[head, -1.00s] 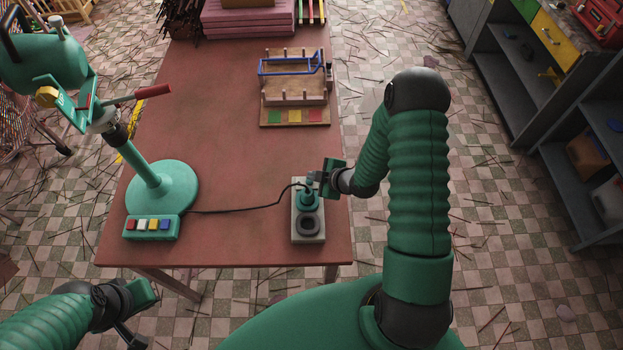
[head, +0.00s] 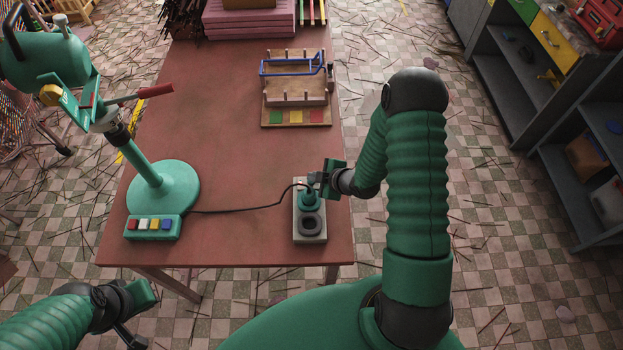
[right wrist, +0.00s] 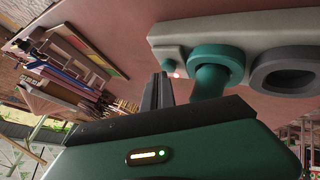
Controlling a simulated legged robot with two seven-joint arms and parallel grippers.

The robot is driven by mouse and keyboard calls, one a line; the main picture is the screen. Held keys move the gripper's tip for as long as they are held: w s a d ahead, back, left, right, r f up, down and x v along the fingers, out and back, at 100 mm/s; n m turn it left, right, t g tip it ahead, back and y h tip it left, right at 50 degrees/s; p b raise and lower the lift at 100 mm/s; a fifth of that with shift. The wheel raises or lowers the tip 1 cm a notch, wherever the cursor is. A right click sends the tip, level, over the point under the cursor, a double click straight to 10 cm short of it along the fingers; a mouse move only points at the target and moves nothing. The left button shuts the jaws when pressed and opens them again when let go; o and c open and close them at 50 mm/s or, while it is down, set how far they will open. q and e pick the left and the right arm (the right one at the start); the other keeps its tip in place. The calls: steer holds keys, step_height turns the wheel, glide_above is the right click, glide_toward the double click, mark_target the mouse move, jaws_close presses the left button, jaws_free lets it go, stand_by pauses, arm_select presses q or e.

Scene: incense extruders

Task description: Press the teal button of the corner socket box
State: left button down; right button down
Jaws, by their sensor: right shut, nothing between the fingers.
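The pale grey socket box (head: 322,226) stands at the near right corner of the red table. A teal plug (head: 309,201) with a black cable sits in its far socket; the near dark ring socket (head: 308,225) is empty.
A teal stand (head: 165,190) with a red-handled head and a panel of coloured buttons (head: 153,227) stands at the table's left. A wooden rack (head: 295,90) with colour squares lies farther back. The cable crosses the table; the middle is otherwise clear.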

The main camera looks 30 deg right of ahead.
steer(key=shift+a, duration=0.1)
steer(key=shift+r, duration=0.35)
step_height(320, 180, up, 6)
steer(key=p, duration=0.4)
steer(key=shift+f+p, duration=0.25)
steer(key=shift+p, duration=0.15)
steer(key=shift+f, duration=0.1)
